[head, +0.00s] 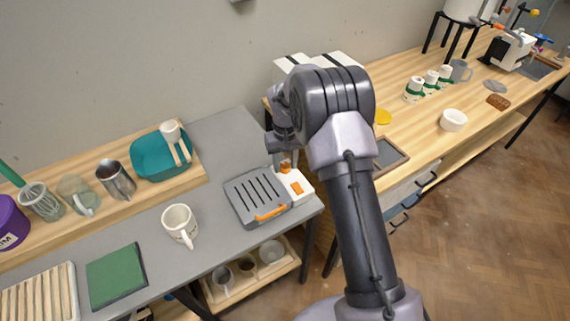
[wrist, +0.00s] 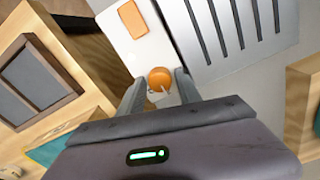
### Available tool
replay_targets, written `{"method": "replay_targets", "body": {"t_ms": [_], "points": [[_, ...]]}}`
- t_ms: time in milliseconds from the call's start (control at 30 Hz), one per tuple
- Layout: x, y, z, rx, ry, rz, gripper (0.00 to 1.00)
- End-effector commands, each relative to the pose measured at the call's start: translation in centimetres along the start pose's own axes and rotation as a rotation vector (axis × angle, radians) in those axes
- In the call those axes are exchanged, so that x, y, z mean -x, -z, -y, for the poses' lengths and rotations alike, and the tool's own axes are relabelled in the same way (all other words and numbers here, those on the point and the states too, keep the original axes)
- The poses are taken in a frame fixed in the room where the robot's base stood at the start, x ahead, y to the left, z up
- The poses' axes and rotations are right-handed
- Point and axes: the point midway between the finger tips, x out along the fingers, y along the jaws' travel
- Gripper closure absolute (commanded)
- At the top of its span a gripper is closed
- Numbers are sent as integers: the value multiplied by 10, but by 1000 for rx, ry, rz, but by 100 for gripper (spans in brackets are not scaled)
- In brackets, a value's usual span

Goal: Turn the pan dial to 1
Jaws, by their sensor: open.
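The grey slotted pan (head: 257,194) with an orange handle (head: 271,213) sits at the right end of the grey counter. A white control panel (head: 303,193) runs along its right side and bears an orange square (head: 297,188). The round orange dial (wrist: 159,76) is at one end of the panel in the wrist view. My gripper (wrist: 160,88) is open, with one finger on each side of the dial. I cannot tell whether the fingers touch it. Light marks show at the dial's near edge; no numbers are readable. In the head view my arm partly covers my gripper (head: 284,160) and the dial.
A white mug (head: 178,222) stands left of the pan. A teal basin (head: 152,158) and a metal pitcher (head: 115,180) stand on the wooden shelf behind. A green pad (head: 114,273) lies front left. A wooden counter (head: 410,147) adjoins on the right. Grey counter behind the pan is clear.

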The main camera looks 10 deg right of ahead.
Motion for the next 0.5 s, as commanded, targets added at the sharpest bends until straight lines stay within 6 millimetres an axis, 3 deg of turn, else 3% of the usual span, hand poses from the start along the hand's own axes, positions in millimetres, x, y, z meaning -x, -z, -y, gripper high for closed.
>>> {"method": "replay_targets", "body": {"t_ms": [67,300,500], "points": [[0,0,0,0,0,0,59],[1,0,0,0,0,0,100],[1,0,0,10,0,0,100]]}}
